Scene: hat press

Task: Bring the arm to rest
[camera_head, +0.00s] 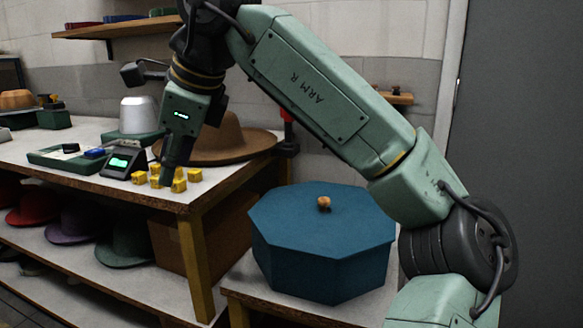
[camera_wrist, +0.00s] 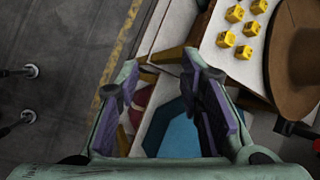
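My arm reaches from the right and bends over at the top in the head view. My gripper (camera_head: 174,168) points down beside the front edge of the worktable, and in the head view it overlaps the yellow cubes. In the wrist view my gripper (camera_wrist: 160,65) has its two purple-padded fingers spread apart with nothing between them. Past the fingers lie the table edge, a shelf with red and pale items, and part of the blue box (camera_wrist: 180,130).
The worktable (camera_head: 215,180) carries several yellow cubes (camera_head: 139,177), a brown hat (camera_head: 220,143), a small green-screen device (camera_head: 122,162) and a silver form (camera_head: 138,114). The blue octagonal box (camera_head: 320,260) stands on a low stand. Coloured hats fill the lower shelf.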

